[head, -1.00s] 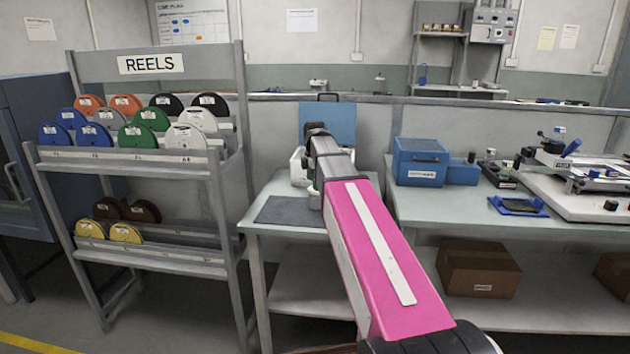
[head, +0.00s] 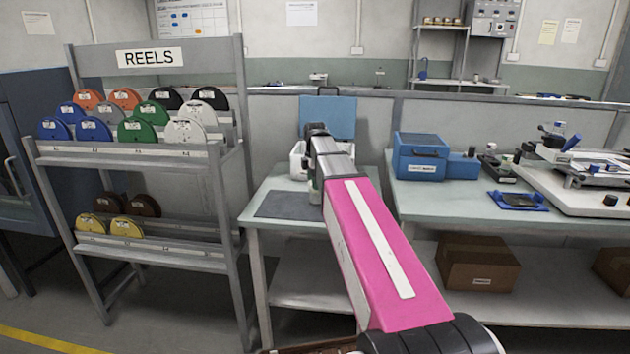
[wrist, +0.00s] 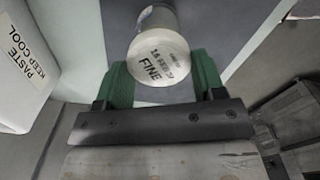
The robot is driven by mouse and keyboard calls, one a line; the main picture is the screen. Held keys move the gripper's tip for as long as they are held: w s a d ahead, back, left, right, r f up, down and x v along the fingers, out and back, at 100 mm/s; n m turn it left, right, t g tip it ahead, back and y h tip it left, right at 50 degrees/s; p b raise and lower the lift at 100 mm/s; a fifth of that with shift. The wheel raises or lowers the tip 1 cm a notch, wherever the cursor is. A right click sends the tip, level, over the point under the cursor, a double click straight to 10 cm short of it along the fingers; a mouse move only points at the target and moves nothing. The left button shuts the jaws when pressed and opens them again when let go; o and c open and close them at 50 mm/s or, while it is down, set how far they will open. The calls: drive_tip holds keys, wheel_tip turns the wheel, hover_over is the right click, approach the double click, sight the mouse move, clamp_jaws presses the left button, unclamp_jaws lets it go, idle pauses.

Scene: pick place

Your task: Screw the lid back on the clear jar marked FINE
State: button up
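No separate lid shows. In the head view my pink arm reaches over the small table and hides most of the gripper and jar.
A white box (wrist: 22,70) labelled PASTE KEEP COOL stands left of the jar; in the head view its blue lid (head: 328,115) is up. A dark mat (head: 288,205) lies on the table. A blue case (head: 420,158) stands on the right bench, and a reel rack (head: 150,150) is at left.

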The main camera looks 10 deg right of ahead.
drive_tip(key=shift+c, duration=0.3)
drive_tip(key=m, duration=0.4)
idle(0.3)
drive_tip(key=m, duration=0.4)
drive_tip(key=shift+w, duration=0.15)
idle(0.4)
drive_tip(key=m, duration=0.4)
drive_tip(key=shift+d, duration=0.1)
drive_tip(key=m, duration=0.4)
idle(0.3)
